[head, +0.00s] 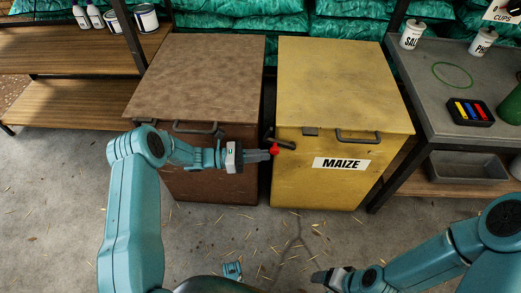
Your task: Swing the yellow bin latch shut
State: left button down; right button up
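The yellow bin (345,90) is labelled MAIZE and its lid lies flat on top. A dark latch bar (287,145) sits at the upper left of its front, tilted down to the right. A red knob (275,149) shows by the latch. My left gripper (268,154) reaches in from the left, with its grey fingertips at the red knob. The fingers overlap in this view, so I cannot tell whether they grip it. My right gripper (318,276) is low in front of the bins, away from the latch, and its finger gap is unclear.
A brown bin (198,80) stands close on the left, with a narrow gap between the bins. A grey bench (440,75) with jars and a tray of coloured pieces (470,112) stands right. A wooden shelf (70,105) is left. The straw-strewn floor in front is open.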

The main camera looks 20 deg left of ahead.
aim_at(272, 149)
pick_arm(q)
jog(key=r, duration=0.1)
jog(key=d+r, duration=0.1)
jog(key=r, duration=0.1)
jog(key=shift+w+m+p, duration=0.2)
jog(key=shift+m+p, duration=0.1)
jog(key=shift+m, duration=0.1)
jog(key=shift+r, duration=0.3)
jog(key=shift+d+r, duration=0.1)
jog(key=p+v, duration=0.1)
jog(key=v, duration=1.5)
jog(key=shift+r, duration=0.2)
